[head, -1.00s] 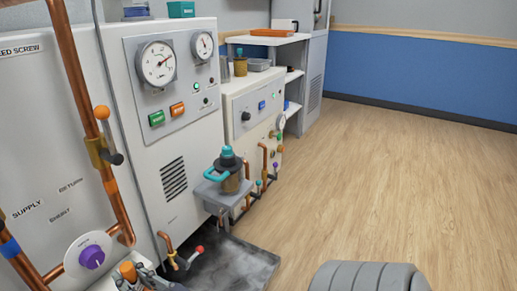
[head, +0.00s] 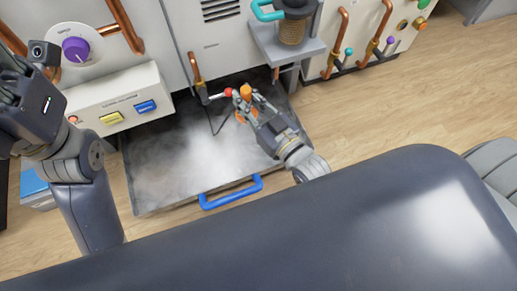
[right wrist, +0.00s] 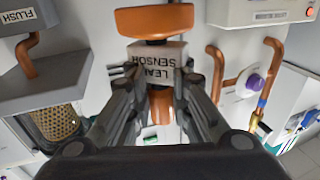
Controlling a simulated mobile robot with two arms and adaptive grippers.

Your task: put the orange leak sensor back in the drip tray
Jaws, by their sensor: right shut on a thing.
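The drip tray (head: 150,197) is a dark, shallow tray on the floor with a blue handle (head: 232,192) at its front; whitish mist or glare covers its inside. The orange leak sensor (head: 246,90) shows over the tray's back right part. Its height above the tray floor is unclear. My right gripper (head: 247,104) is shut on it. In the right wrist view the leak sensor (right wrist: 156,24) has an orange end and a white "LEAK SENSOR" label between my fingers. My left gripper (head: 14,85) is at the left edge, partly cut off; its fingers are unclear.
A grey shelf (head: 285,45) with a teal-handled container overhangs the tray's back right. A white box with yellow and blue buttons (head: 120,97) is at the tray's back left. Floor is clear right.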

